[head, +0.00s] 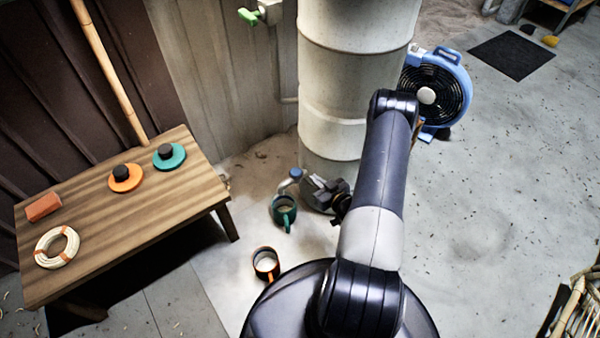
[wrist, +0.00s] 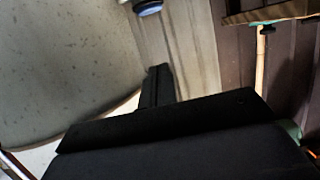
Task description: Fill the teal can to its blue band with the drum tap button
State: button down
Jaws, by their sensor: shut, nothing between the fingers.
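The teal can (head: 284,216) stands on the floor at the foot of the pale drum (head: 350,75), its handle towards me. Its top is open; I cannot tell the liquid level, and its blue band is not discernible. The blue-tipped tap (head: 291,177) sits low on the drum, above the can's far side. A round blue part, likely the tap button (wrist: 148,7), shows at the top edge of the wrist view. My gripper (head: 309,184) is shut and empty, just right of the tap. Its dark fingers (wrist: 158,82) point towards the blue part, with a gap between them.
An orange can (head: 266,264) stands on the floor nearer me. A wooden table (head: 130,215) at left holds an orange disc (head: 125,178), a teal disc (head: 169,157) and a rattan coil (head: 57,247). A blue fan (head: 437,88) stands right of the drum.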

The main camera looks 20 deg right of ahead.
jog(key=b, duration=0.3)
send_over(296, 172)
jog(key=s, duration=0.3)
notch_tip(296, 172, down, 3)
jog(key=shift+w+d+f+b, duration=0.15)
jog(key=shift+w+f+b, duration=0.1)
jog(key=shift+f, duration=0.65)
jog(key=shift+w+d+f+b, duration=0.1)
jog(key=shift+w+f+b, duration=0.1)
jog(key=shift+f, duration=0.65)
jog(key=shift+s, duration=0.1)
